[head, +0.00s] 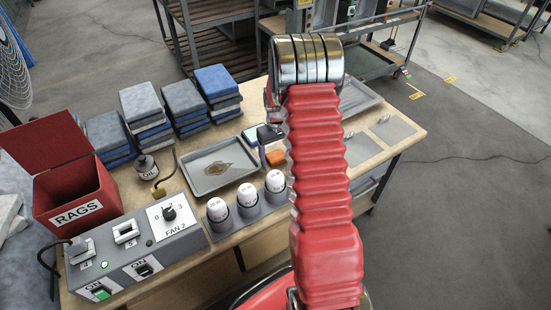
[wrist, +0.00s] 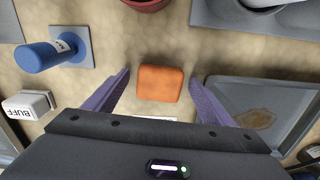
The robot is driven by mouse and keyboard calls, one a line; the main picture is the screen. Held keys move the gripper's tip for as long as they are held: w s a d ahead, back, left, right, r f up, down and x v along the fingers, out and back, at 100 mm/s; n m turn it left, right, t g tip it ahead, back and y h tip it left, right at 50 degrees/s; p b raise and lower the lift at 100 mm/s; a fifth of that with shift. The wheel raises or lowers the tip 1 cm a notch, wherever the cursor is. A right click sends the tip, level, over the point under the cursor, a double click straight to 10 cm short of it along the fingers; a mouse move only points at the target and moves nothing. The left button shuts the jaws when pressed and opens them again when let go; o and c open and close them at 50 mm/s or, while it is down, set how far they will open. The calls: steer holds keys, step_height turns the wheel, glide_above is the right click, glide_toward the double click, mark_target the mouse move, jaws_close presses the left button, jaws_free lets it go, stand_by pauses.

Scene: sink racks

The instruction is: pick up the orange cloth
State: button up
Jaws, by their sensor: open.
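The orange cloth (wrist: 160,83) is a small, folded, rounded block on the tan worktop, in the middle of the wrist view. It also shows in the head view (head: 276,157), just left of my red arm sleeve, which may hide part of it. My gripper (wrist: 159,75) is open, with one purple finger left of the cloth and one right of it. Clear gaps separate both fingers from the cloth. I cannot tell its height above the worktop. My arm hides most of the gripper in the head view.
A grey tray with a brown stain (head: 193,178) lies left of the cloth in the head view. A blue cylinder (wrist: 43,56) and a white BUFF block (wrist: 28,104) stand left in the wrist view. The red RAGS bin (head: 88,207) and stacked folded cloths (head: 141,101) are farther left.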

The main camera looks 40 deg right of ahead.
steer(key=shift+f, duration=0.1)
steer(key=shift+c, duration=0.3)
steer(key=c, duration=1.1)
